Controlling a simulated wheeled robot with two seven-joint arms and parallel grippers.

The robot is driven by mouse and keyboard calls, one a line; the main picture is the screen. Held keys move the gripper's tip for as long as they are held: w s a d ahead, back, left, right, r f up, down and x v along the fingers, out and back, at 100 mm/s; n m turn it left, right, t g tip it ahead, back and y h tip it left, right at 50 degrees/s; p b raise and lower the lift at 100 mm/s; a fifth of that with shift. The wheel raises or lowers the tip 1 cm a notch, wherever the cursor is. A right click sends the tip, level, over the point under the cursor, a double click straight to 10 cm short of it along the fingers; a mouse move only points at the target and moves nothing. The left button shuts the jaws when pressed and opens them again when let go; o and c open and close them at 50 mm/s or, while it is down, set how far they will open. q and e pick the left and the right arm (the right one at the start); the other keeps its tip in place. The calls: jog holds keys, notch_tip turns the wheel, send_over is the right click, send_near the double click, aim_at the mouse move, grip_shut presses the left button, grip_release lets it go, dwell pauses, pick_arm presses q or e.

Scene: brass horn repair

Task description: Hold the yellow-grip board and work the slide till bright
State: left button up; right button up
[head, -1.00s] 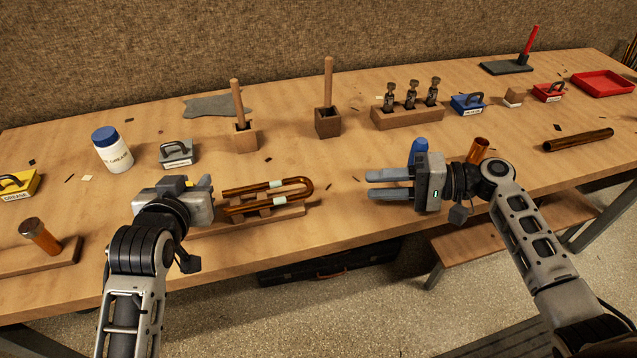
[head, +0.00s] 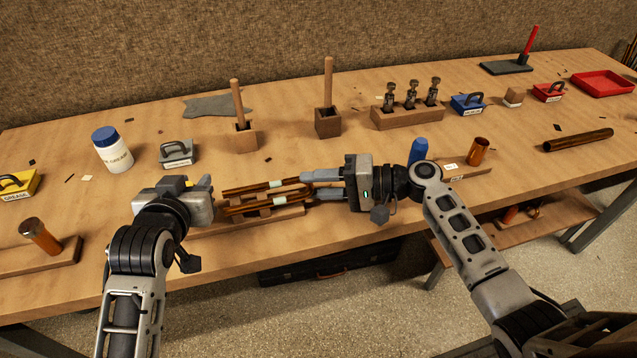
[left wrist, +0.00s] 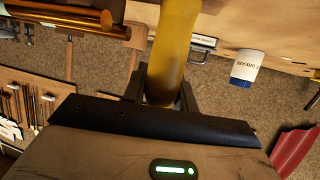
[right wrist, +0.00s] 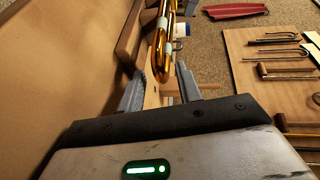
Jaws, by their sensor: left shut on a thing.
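The slide (head: 265,188) is a U of copper-brown tubes with pale bands, lying on wooden supports over a board (head: 290,214) near the table's front edge. My left gripper (head: 203,185) is at its left end, shut on a yellow grip (left wrist: 172,50). Whether that grip joins the board is hidden. The slide's tube ends show in the left wrist view (left wrist: 75,17). My right gripper (head: 311,184) is at the curved right end, fingers apart, one on each side. The slide shows beyond the fingers in the right wrist view (right wrist: 163,50); contact is unclear.
Behind are a white jar (head: 112,150) with a blue lid, a grey handled block (head: 178,154), and two wooden holders with upright sticks (head: 328,120). A blue-topped item (head: 418,150) and a copper cup (head: 478,151) stand right of my right gripper.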

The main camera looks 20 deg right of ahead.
grip_shut()
jog(key=shift+a, duration=1)
grip_release()
jog(key=v, duration=1.2)
jog(key=shift+r, duration=0.1)
